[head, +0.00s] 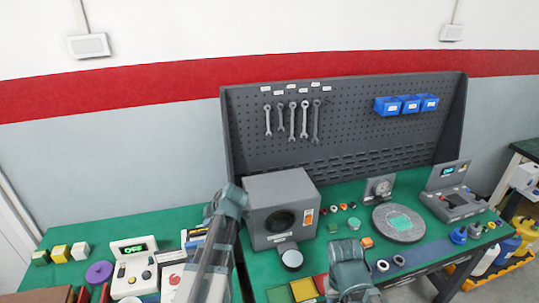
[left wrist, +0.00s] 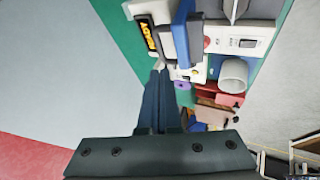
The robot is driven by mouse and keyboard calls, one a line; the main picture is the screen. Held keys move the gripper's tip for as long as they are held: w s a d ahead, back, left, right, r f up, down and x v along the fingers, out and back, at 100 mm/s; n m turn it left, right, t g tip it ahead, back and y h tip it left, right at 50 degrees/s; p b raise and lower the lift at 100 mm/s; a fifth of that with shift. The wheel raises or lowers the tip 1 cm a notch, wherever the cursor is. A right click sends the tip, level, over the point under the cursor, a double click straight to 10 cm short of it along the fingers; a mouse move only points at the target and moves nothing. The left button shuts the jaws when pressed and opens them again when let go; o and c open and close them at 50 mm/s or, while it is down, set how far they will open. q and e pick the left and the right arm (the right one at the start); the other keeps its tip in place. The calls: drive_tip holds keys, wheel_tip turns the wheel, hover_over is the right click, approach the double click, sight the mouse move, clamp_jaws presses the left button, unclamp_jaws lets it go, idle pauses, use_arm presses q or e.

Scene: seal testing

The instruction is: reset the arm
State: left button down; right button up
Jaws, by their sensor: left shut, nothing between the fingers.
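My left arm (head: 212,250) rises from the bottom of the head view, in front of the left side of the grey box with the round dark opening (head: 277,210). In the left wrist view my left gripper (left wrist: 159,74) has its two dark fingers together with nothing between them. It is over the left part of the workbench, apart from the things there as far as I can tell. A part of my right arm (head: 350,272) shows at the bottom of the head view; its gripper does not show.
The green bench holds a white device with a lit display (head: 134,262), a purple ring (head: 99,273), small blocks (head: 60,254), a dark round plate (head: 398,223) and a grey instrument (head: 455,203). A pegboard (head: 360,122) with wrenches and blue bins stands behind.

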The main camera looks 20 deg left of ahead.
use_arm(q)
drive_tip(key=s+d+f+m+g+h+b, duration=0.1)
drive_tip(key=s+d+f+m+h+b, duration=0.1)
drive_tip(key=s+d+f+m, duration=0.3)
drive_tip(key=s+d+f+m+h+b, duration=0.1)
drive_tip(key=s+d+f+m+b, duration=0.4)
drive_tip(key=d+m, duration=0.8)
drive_tip(key=s+d+f+m+g+h+b, duration=0.1)
drive_tip(key=s+d+f+m+b, duration=0.3)
drive_tip(key=d+m, duration=0.5)
drive_tip(key=s+d+f+h, duration=0.1)
drive_tip(key=d, duration=0.4)
drive_tip(key=shift+s+d+g+h, duration=0.3)
drive_tip(key=shift+s+d, duration=0.05)
drive_tip(key=shift+d, duration=0.05)
